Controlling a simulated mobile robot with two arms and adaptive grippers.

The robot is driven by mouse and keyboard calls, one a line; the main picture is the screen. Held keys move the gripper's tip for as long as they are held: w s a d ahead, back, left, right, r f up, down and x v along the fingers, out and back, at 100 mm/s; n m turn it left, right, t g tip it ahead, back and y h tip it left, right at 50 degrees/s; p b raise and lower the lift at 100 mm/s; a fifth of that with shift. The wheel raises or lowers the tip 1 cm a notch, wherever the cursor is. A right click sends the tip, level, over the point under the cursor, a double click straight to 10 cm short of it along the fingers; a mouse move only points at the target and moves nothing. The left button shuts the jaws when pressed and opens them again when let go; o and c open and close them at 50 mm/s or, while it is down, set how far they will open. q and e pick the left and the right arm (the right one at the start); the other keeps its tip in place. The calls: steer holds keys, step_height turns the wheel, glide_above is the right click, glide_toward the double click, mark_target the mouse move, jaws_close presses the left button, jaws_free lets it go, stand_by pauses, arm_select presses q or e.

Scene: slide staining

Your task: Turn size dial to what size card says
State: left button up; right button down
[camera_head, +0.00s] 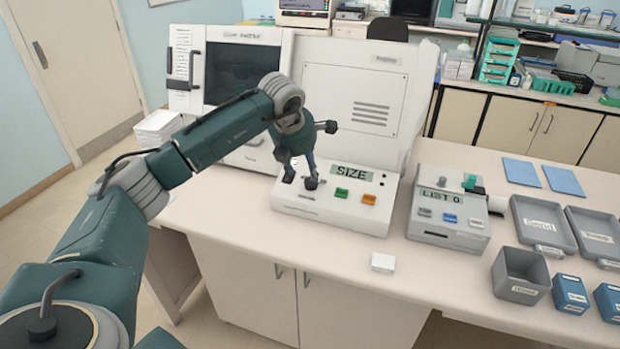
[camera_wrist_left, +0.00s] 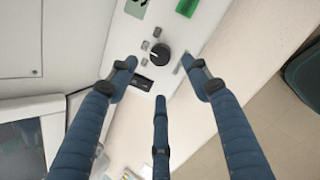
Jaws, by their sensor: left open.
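A white machine (camera_head: 300,209) on the counter has a green display reading SIZE (camera_head: 351,171), a green button (camera_head: 342,193) and an orange button (camera_head: 369,199). Its black round dial (camera_wrist_left: 159,54) shows clearly in the left wrist view, with small grey buttons beside it. My left gripper (camera_head: 302,178) is over the left part of this panel, fingers pointing down. In the left wrist view its three blue fingers (camera_wrist_left: 159,70) are spread apart, with the dial between the upper two tips; no contact is visible. No readable size card shows. My right gripper is out of view.
A device with a LIST 0 display (camera_head: 441,196) stands to the right. A small white block (camera_head: 383,262) lies near the front edge. Grey trays (camera_head: 541,247), a grey bin (camera_head: 520,290) and blue boxes are further right. A tall white panel (camera_head: 345,90) rises behind.

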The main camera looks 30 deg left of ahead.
mark_target(310, 181)
arm_select(q)
steer(key=p+x, duration=0.2)
steer(key=x, duration=0.5)
steer(key=shift+w, duration=0.15)
steer(key=shift+w+f+p, duration=0.25)
steer(key=shift+f+p, duration=0.05)
steer(key=shift+f, duration=0.3)
steer(key=c, duration=1.2)
